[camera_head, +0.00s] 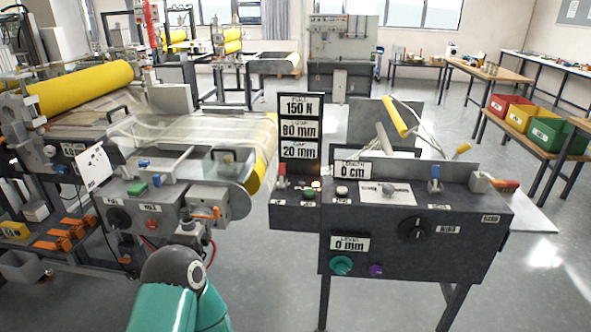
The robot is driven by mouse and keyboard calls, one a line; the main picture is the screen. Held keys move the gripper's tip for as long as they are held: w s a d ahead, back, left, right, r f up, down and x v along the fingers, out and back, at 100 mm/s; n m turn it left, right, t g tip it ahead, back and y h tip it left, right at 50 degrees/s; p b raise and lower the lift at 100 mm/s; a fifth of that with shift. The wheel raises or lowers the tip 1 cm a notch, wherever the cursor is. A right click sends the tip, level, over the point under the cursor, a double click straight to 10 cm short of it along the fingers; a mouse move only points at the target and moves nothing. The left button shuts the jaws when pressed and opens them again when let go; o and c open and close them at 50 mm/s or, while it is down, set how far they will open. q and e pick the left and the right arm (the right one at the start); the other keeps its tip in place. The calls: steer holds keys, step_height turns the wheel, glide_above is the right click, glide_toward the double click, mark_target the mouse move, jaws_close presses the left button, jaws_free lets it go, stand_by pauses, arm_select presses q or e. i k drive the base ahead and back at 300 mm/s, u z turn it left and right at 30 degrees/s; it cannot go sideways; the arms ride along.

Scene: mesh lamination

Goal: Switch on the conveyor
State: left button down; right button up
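A dark control console (465,235) stands right of centre, with several knobs, buttons and levers on it. It carries a red-handled lever (282,176), a blue-handled lever (434,179), a red-orange handle (495,182), a black rotary knob (414,229), a teal knob (341,265) and a purple knob (376,270). The small labels are too blurred to read surely. On the left, a machine with a belt-like bed (190,135) has a green button (137,188), a red button (151,224) and a black knob (118,217). Neither of my grippers is in view.
A display post (300,133) reads 150 N, 80 mm and 20 mm; console displays read 0 cm and 0 mm. Red, yellow and green bins (551,134) stand on a bench at right. Open floor (285,285) separates machine and console. My teal arm is at bottom left.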

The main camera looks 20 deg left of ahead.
mark_target(282, 165)
steer(key=u, duration=0.1)
steer(key=i, duration=0.9)
